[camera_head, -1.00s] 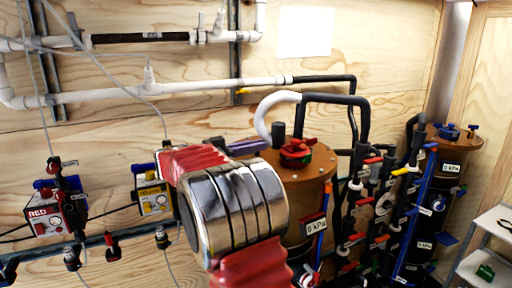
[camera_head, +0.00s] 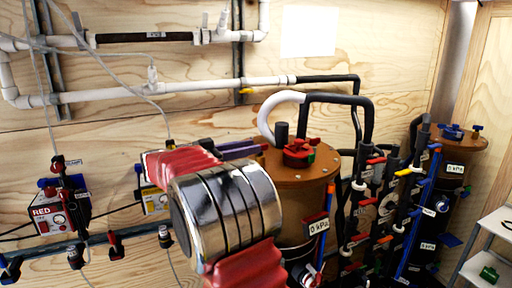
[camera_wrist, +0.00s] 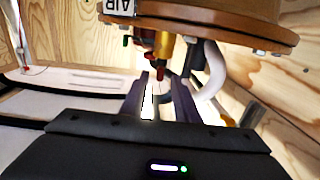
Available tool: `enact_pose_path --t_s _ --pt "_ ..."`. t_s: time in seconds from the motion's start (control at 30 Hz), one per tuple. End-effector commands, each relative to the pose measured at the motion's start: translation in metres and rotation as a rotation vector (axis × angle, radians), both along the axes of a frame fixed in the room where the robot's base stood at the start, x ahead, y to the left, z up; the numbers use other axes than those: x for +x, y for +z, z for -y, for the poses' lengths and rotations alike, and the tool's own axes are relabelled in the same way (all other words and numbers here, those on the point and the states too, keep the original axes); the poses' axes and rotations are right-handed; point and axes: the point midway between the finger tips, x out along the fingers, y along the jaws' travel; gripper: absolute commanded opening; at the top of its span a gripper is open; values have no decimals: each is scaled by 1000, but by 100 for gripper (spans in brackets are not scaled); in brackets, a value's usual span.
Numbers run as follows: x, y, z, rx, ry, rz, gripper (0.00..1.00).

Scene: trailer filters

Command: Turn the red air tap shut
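In the head view, my purple fingers (camera_head: 240,150) reach toward the brown-topped vessel (camera_head: 290,176); my arm hides part of this area, and the air tap cannot be made out.
The vessel carries a red handwheel (camera_head: 299,153) on top and a 0 kPa label (camera_head: 318,226). Pipes with several coloured taps stand to its right. A RED box (camera_head: 60,214) is on the wall at left. A pale hose (camera_wrist: 211,72) runs close right of the fingers.

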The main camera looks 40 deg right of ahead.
Motion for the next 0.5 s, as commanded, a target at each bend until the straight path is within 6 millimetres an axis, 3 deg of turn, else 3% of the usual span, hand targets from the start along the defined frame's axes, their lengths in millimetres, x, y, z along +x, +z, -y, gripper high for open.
enact_pose_path --t_s 0.5 --pt "19 -1 -84 0 1 1 28"
